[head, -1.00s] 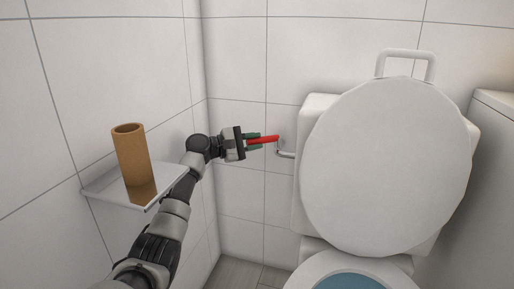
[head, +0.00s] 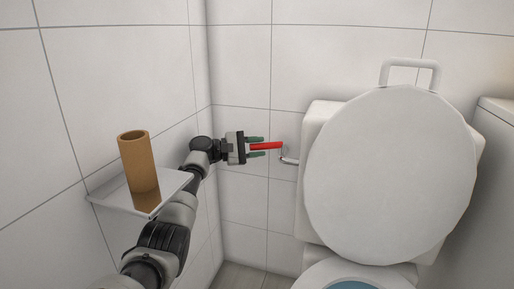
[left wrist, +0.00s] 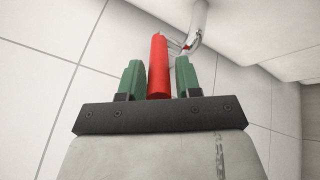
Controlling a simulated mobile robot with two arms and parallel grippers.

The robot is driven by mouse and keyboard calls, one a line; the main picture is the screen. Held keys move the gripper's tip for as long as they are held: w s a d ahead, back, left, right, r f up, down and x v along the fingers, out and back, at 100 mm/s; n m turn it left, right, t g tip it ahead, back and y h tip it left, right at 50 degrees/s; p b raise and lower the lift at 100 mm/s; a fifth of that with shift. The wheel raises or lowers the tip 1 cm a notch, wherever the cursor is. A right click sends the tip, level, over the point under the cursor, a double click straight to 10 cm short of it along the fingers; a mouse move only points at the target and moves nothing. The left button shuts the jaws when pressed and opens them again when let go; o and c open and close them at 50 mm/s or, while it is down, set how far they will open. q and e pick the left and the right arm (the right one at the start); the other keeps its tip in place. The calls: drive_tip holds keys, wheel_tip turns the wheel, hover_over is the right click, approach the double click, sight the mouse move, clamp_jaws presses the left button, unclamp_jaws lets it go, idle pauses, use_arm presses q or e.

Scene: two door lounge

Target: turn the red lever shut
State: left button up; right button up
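The red lever (head: 267,146) sticks out to the left from a metal pipe fitting (head: 287,157) on the wall beside the toilet tank. It lies nearly level. My left gripper (head: 264,146) is around the lever, with one green finger above it and one below. In the left wrist view the lever (left wrist: 158,68) runs between the two fingers of the gripper (left wrist: 159,78), with a narrow gap on each side. The fingers are open and do not appear to hold it. My right gripper is not in view.
The toilet with its raised lid (head: 390,170) stands just right of the lever. A small wall shelf (head: 112,194) with a brown cardboard tube (head: 138,162) is close beside my left arm. The tiled wall corner is left of the gripper.

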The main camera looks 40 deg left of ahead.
use_arm(q)
drive_tip(key=shift+o, duration=1.1)
drive_tip(key=shift+d, duration=0.1)
